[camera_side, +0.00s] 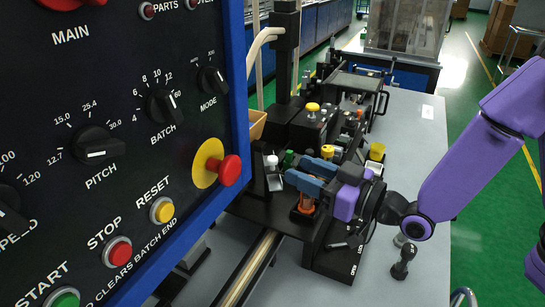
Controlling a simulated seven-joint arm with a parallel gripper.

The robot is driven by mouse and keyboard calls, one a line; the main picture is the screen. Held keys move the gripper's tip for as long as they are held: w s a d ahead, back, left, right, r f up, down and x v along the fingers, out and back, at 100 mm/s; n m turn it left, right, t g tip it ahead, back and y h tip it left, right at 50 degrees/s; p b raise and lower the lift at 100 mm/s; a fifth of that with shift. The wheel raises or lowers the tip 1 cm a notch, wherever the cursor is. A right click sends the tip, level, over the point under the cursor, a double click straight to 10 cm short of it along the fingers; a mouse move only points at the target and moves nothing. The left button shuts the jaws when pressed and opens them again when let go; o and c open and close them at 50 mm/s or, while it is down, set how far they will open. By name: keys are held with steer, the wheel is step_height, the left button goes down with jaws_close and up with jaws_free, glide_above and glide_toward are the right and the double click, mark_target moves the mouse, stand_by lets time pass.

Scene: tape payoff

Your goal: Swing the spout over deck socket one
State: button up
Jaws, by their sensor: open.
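My gripper (303,173), with blue fingers, reaches left from the purple arm over the black deck (285,217). Its jaws are open, and what lies between them is hard to make out. I cannot pick out the spout or deck socket one with certainty. The hand and fingers hide part of the deck.
A control panel (130,140) with dials and buttons fills the left foreground. A black upright column (286,50) stands behind the deck. A yellow cup (377,152) stands right of the fingers. A dark tool (403,262) is at the lower right. The grey tabletop (410,140) has free room.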

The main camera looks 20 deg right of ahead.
mark_target(273, 157)
steer(key=x, duration=0.7)
steer(key=shift+w+a, duration=0.2)
steer(key=shift+w, duration=0.1)
jaws_close()
